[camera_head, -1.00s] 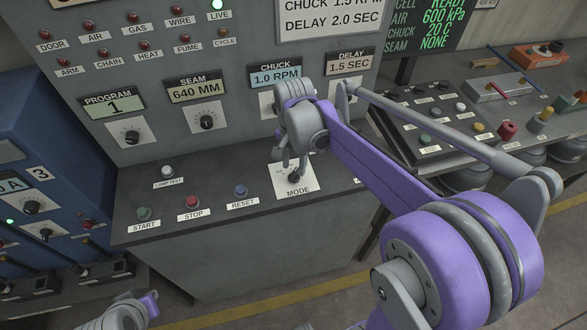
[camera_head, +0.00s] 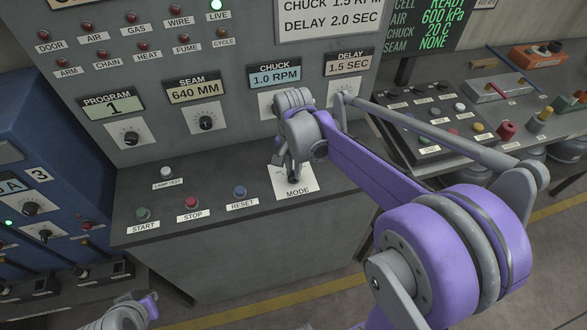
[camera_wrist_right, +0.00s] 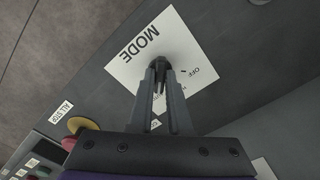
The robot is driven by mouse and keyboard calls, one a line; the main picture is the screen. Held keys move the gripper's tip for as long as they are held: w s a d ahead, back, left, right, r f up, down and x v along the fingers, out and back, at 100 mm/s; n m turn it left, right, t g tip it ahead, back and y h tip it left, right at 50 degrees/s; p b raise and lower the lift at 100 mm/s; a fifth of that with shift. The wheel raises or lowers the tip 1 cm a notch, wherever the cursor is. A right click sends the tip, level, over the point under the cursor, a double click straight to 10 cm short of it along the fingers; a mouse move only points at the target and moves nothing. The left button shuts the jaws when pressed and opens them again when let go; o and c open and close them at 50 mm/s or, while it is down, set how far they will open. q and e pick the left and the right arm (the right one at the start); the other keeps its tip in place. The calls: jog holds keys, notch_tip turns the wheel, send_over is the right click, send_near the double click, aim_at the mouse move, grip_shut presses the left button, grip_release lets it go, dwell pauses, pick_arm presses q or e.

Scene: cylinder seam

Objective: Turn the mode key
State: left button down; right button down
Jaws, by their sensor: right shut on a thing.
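The mode key is a small dark key switch (camera_wrist_right: 160,61) in the middle of a white plate marked MODE (camera_wrist_right: 187,28). The plate lies on the sloped desk of the grey console and also shows in the head view (camera_head: 306,183). My right gripper (camera_wrist_right: 160,67) comes down over the plate and is shut on the key, its two grey fingers on either side of it. In the head view the right gripper (camera_head: 292,177) covers most of the key. An OFF mark shows beside the key; which way the key points is hard to tell.
Left of the plate are the blue RESET (camera_head: 240,190), red STOP (camera_head: 191,202) and green START (camera_head: 143,213) buttons. A white LAMP TEST button (camera_head: 167,172) sits behind. The CHUCK and DELAY knobs are partly behind my right arm.

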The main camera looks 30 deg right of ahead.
aim_at(293, 174)
jog(key=shift+n, duration=0.4)
jog(key=n+b, duration=0.1)
jog(key=n, duration=0.2)
jog(key=shift+n, duration=2.5)
jog(key=c, duration=0.9)
grip_release()
jog(key=shift+o, duration=0.2)
notch_tip(293, 174, up, 11)
jog(key=shift+s+f, duration=0.1)
